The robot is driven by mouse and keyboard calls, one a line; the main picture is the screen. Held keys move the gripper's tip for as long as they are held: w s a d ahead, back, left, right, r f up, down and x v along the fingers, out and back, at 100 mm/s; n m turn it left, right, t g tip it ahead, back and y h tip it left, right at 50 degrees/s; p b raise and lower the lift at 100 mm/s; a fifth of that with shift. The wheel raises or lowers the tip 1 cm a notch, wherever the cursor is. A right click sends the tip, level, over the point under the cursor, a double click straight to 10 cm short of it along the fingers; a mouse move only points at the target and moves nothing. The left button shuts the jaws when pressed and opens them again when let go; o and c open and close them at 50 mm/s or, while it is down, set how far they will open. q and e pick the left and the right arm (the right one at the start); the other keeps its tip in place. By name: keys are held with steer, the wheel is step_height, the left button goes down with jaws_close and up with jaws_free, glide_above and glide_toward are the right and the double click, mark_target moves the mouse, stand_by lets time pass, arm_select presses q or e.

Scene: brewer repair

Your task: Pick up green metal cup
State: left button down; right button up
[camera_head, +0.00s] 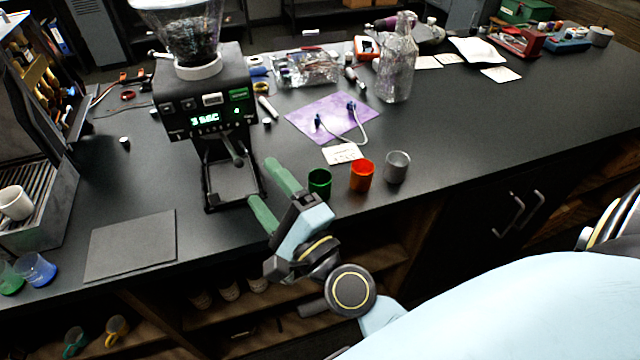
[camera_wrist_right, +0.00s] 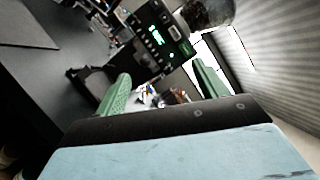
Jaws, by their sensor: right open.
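The green metal cup (camera_head: 319,184) stands upright on the black counter near its front edge, left of an orange cup (camera_head: 361,175) and a grey cup (camera_head: 397,167). My right gripper (camera_head: 261,181) is open and empty, its green fingers apart, just left of the green metal cup. Its fingers point toward the grinder, and the cup is outside them. In the right wrist view the open fingers (camera_wrist_right: 163,82) show with no cup visible between them. My left gripper is not in view.
A coffee grinder (camera_head: 205,100) stands just beyond my right gripper. A glass bottle (camera_head: 397,70) and a purple mat (camera_head: 333,117) are farther back. A dark flat mat (camera_head: 130,245) lies at the left. The counter right of the grey cup is clear.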

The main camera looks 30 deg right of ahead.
mark_target(320, 189)
steer(key=d+r+m+h, duration=0.3)
steer(key=d+m+h, duration=0.35)
steer(key=m, duration=0.45)
step_height(320, 189, down, 12)
steer(key=s+d+m+g+h, duration=0.15)
steer(key=m+g+h, duration=0.25)
steer(key=m+g, duration=0.6)
steer(key=shift+m+t+y, duration=0.3)
steer(key=shift+m+y, duration=0.05)
steer(key=shift+m, duration=0.25)
steer(key=x, duration=0.8)
steer(key=shift+s+d+r, duration=0.1)
steer(key=shift+s+d, duration=0.05)
steer(key=shift+d, duration=0.05)
steer(key=x, duration=0.5)
steer(key=shift+w+f, duration=0.25)
steer(key=c, duration=1.1)
